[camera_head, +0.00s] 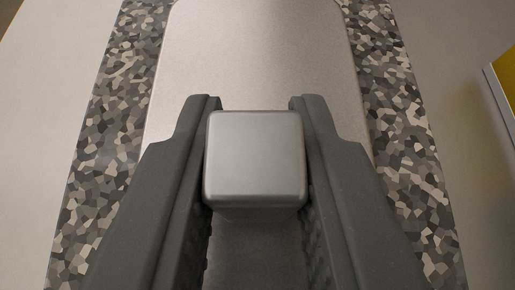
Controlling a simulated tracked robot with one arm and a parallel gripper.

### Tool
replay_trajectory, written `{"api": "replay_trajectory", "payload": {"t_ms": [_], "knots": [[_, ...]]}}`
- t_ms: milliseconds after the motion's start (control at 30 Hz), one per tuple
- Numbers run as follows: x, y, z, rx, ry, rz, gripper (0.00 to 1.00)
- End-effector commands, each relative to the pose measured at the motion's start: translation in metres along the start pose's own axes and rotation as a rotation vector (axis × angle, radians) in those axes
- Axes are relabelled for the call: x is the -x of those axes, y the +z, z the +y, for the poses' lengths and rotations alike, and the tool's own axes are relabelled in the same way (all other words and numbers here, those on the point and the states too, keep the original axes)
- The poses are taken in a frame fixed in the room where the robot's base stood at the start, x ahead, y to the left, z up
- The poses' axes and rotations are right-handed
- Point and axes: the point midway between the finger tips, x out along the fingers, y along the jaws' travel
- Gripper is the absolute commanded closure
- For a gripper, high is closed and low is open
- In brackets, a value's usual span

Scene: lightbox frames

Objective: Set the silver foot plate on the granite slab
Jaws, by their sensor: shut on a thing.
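The silver foot plate (255,55) is a wide, flat, brushed-metal plate with rounded corners, running up the middle of the view. A square silver block (255,155) stands over it and looks like its grip; their join is hidden. My gripper (254,104) is shut on this block, with one dark grey finger on each side. The granite slab (105,125), speckled grey, black and beige, shows as a strip on both sides of the plate. The plate lies over the slab; I cannot tell whether they touch. The plate's near end is partly hidden by my fingers.
A pale surface (50,110) lies to the left of the slab and continues on the right. A yellow object with a dark edge (504,85) is cut off at the right edge of the view. Bare surface lies between it and the slab.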

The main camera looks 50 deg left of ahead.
Motion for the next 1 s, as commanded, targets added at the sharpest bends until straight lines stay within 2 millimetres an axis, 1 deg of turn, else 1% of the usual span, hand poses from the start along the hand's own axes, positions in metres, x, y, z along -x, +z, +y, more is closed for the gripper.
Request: {"api": "replay_trajectory", "payload": {"t_ms": [100,133,200,567,667,767,1000], "knots": [[-0.001,0.001,0.000,0.001,0.000,0.001,1.00],[-0.001,0.001,0.000,0.001,0.000,0.000,0.75],[0.000,0.000,0.000,0.001,0.000,0.000,0.58],[0.000,-0.001,0.000,0.000,-0.001,0.000,0.58],[0.011,-0.001,0.001,0.002,0.002,0.001,0.58],[0.029,-0.002,0.001,0.002,0.005,0.001,0.58],[0.077,-0.001,0.002,0.000,0.005,0.001,0.58]]}}
